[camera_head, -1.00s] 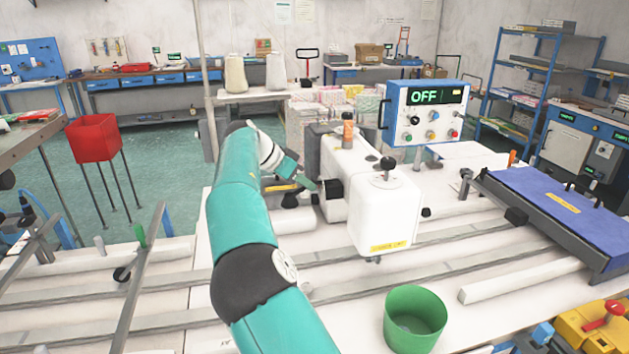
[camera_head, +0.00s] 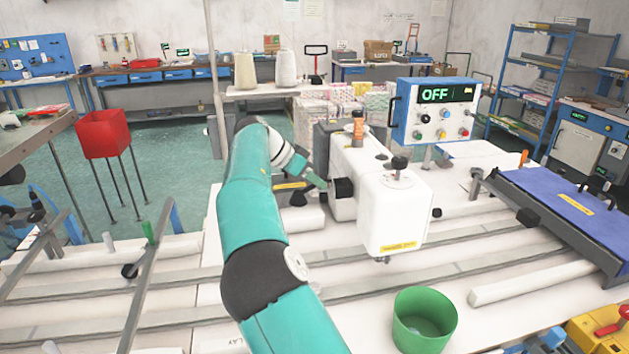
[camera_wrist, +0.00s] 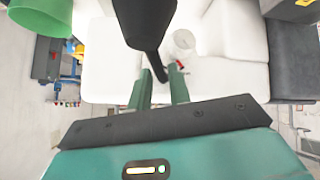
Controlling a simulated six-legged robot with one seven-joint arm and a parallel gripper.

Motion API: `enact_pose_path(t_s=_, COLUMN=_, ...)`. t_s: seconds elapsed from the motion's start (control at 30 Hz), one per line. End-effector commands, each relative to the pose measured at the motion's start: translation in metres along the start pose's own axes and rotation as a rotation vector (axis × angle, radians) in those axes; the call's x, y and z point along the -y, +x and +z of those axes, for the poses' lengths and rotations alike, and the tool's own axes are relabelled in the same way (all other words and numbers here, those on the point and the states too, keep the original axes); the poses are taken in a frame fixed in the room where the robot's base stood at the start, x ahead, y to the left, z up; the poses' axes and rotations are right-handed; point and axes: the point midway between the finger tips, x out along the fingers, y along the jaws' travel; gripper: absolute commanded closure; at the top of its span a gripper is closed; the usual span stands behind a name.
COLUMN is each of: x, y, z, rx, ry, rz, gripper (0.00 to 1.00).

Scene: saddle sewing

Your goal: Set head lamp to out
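The white sewing machine head (camera_head: 392,218) stands on the white table, with a black block or knob (camera_head: 344,188) on its left side. A head lamp cannot be clearly identified. My gripper (camera_head: 318,182) is at the machine's left side, close to that black part. In the wrist view my gripper (camera_wrist: 159,80) has its two green fingers apart, with a gap between them. A dark rounded bar (camera_wrist: 145,22) reaches down from the top, its narrow end near the fingertips; I cannot tell whether they touch. A small red part (camera_wrist: 180,65) lies just beyond the right fingertip.
A blue-framed control box (camera_head: 434,110) reads OFF, with knobs and buttons below the display. A green cup (camera_head: 424,320) stands in front of the machine. A blue padded panel (camera_head: 560,205) is at the right. Long rails (camera_head: 440,266) cross the table.

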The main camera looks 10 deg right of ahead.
Motion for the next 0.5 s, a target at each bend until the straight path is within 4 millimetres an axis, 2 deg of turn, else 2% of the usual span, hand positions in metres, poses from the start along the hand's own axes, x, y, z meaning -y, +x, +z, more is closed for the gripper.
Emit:
enact_pose_path(t_s=0.27, x=0.002, y=-0.007, z=0.0, rx=0.0, ry=-0.001, rz=-0.003, gripper=0.81)
enact_pose_path(t_s=0.5, x=0.002, y=-0.047, z=0.0, rx=0.0, ry=-0.001, rz=-0.004, gripper=0.81)
